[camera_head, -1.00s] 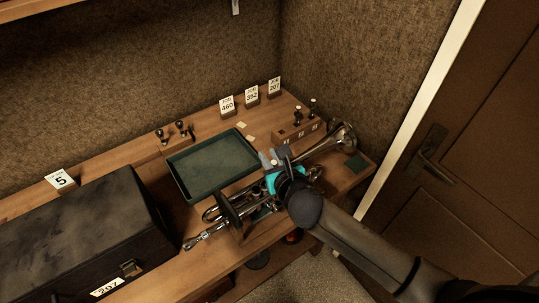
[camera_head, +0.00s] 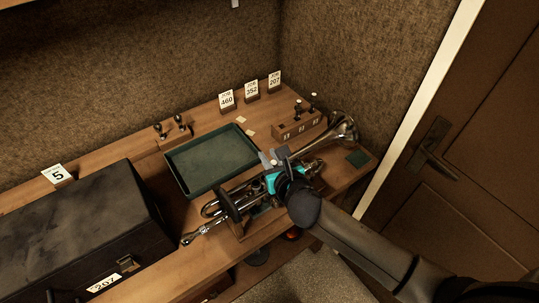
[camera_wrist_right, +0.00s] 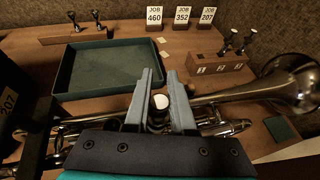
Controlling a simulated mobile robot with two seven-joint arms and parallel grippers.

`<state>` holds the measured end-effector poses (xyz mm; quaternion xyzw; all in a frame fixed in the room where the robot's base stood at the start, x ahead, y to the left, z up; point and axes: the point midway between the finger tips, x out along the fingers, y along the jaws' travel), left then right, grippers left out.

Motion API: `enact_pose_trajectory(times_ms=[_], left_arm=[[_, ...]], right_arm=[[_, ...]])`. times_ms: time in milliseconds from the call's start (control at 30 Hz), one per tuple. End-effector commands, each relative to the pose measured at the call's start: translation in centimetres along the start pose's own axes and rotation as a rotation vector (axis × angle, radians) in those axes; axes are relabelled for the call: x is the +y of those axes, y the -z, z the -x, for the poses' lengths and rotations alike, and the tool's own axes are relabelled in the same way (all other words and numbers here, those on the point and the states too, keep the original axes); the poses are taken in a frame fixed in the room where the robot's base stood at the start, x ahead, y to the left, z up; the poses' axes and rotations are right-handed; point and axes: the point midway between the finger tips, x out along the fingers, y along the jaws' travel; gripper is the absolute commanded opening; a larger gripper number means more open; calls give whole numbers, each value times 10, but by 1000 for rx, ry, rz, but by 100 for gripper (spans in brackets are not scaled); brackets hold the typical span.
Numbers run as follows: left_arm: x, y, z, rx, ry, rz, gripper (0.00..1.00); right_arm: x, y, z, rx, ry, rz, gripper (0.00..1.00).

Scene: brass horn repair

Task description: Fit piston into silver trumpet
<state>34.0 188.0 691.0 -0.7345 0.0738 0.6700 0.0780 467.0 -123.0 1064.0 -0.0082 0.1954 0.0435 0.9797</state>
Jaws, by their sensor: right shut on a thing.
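The silver trumpet (camera_head: 343,128) lies along the bench front, its bell to the right; the bell also shows in the right wrist view (camera_wrist_right: 292,86). My right gripper (camera_head: 273,157) is over the trumpet's middle, at the valves. In the right wrist view my right gripper (camera_wrist_right: 160,84) is shut on a piston with a round white top (camera_wrist_right: 160,101). The piston's lower part is hidden by the fingers and gripper body, so I cannot tell whether it is inside a valve casing. My left gripper is out of view.
A green-lined tray (camera_head: 172,164) lies behind the trumpet. A wooden block (camera_head: 290,131) with upright pistons stands behind the bell, and another holder (camera_head: 176,137) stands at the back. A dark case (camera_head: 75,225) fills the left. Job cards (camera_head: 251,91) line the back.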

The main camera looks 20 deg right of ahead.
Motion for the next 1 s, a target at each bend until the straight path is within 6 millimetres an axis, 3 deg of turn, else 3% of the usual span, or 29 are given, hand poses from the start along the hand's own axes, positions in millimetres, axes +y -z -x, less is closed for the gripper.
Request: enact_pose_trajectory(times_ms=[367, 400, 700, 1000], left_arm=[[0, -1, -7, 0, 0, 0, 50], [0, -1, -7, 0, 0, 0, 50], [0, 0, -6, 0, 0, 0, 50], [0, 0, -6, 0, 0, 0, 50]], right_arm=[[0, 9, -4, -1, 0, 0, 0], [0, 9, -4, -1, 0, 0, 24], [0, 8, -4, -1, 0, 0, 57], [0, 9, -2, 0, 0, 0, 58]])
